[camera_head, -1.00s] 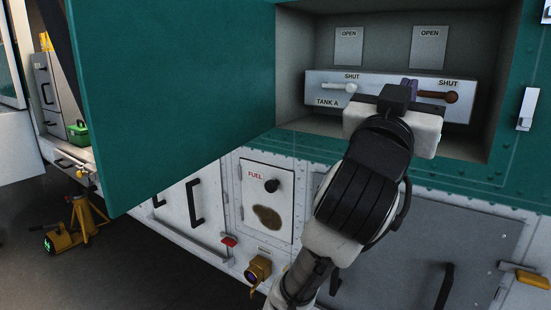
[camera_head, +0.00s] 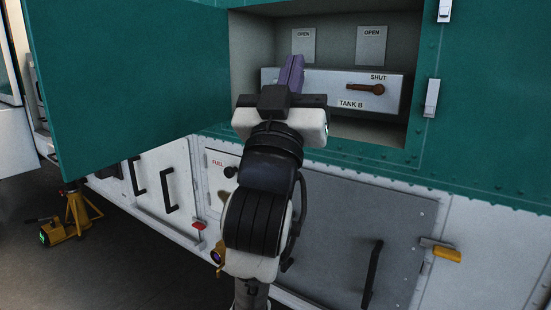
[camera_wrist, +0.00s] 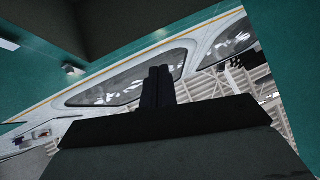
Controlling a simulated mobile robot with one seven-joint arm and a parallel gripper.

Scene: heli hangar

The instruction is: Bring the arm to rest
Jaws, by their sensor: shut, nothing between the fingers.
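My gripper (camera_head: 292,62) is shut and empty, its purple fingers pointing up in front of the left part of the open recess. In the wrist view the dark fingers (camera_wrist: 158,72) stand together, with aircraft windows and roof beams beyond. In the head view my arm rises from the bottom edge, bent, in front of the white lower panels. A grey valve panel (camera_head: 325,87) lies behind the gripper. The brown Tank B lever (camera_head: 365,89) lies level beneath the SHUT label. The left lever is hidden behind my gripper.
A large green door (camera_head: 125,85) stands open to the left of the recess. The fuel panel (camera_head: 217,162) and a grey hatch (camera_head: 350,230) lie below. A yellow jack stand (camera_head: 77,212) stands on the floor at left. An orange-yellow latch (camera_head: 446,254) sticks out at right.

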